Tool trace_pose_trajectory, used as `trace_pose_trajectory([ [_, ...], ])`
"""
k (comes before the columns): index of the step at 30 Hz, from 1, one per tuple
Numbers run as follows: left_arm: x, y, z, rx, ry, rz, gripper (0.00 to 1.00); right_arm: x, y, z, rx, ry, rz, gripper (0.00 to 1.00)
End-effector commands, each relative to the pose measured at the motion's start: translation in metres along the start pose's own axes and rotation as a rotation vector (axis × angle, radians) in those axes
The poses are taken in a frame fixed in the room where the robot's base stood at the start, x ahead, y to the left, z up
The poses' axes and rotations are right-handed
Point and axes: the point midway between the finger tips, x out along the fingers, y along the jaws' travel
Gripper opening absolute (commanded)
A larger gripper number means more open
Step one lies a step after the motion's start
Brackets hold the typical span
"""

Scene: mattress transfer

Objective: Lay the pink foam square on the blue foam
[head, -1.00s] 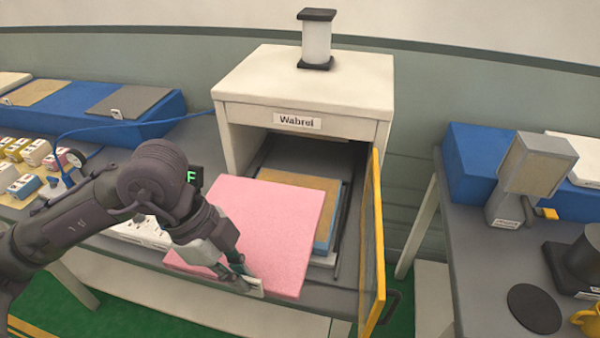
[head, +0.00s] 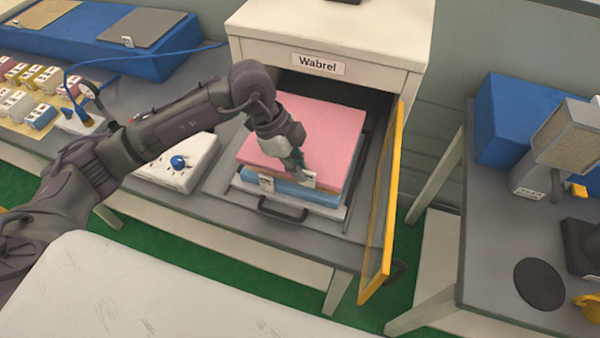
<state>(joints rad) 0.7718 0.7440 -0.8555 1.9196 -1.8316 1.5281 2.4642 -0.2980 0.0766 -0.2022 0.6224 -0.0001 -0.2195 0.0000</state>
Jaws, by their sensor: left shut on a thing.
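The pink foam square (head: 327,130) lies flat over the blue foam (head: 310,192), roughly lined up with it, partly inside the open cabinet. Only the front edge of the blue foam shows; its top is hidden under the pink square. My left gripper (head: 302,174) reaches in from the left over the pink square. It is shut on the pink square's front edge, by a small white tag. Whether the two foams touch all over is hard to tell. My right gripper is not in view.
The foams sit on a tray with a dark handle (head: 283,211) at the white cabinet (head: 330,28) labelled Wabrel. Its yellow-framed door (head: 383,215) stands open on the right. A white control box (head: 178,163) with a blue knob is at the left. A side table (head: 490,255) stands right.

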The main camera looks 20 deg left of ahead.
Motion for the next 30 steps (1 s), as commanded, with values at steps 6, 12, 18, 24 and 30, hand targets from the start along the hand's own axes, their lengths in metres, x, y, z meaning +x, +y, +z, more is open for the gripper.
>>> trace_pose_trajectory([
  [6,0.019,-0.003,0.007,-0.002,-0.001,0.005,0.00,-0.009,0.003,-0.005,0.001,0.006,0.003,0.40],
  [12,0.039,-0.003,0.015,0.000,-0.001,0.001,0.00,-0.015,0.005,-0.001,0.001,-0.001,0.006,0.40],
  [18,0.040,-0.004,0.015,0.002,-0.001,-0.001,0.00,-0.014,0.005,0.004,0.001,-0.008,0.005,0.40],
  [24,0.042,-0.003,0.016,0.001,-0.001,0.000,0.16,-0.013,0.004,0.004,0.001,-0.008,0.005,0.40],
  [30,0.042,-0.003,0.016,0.001,-0.001,0.000,0.33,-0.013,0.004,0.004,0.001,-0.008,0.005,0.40],
])
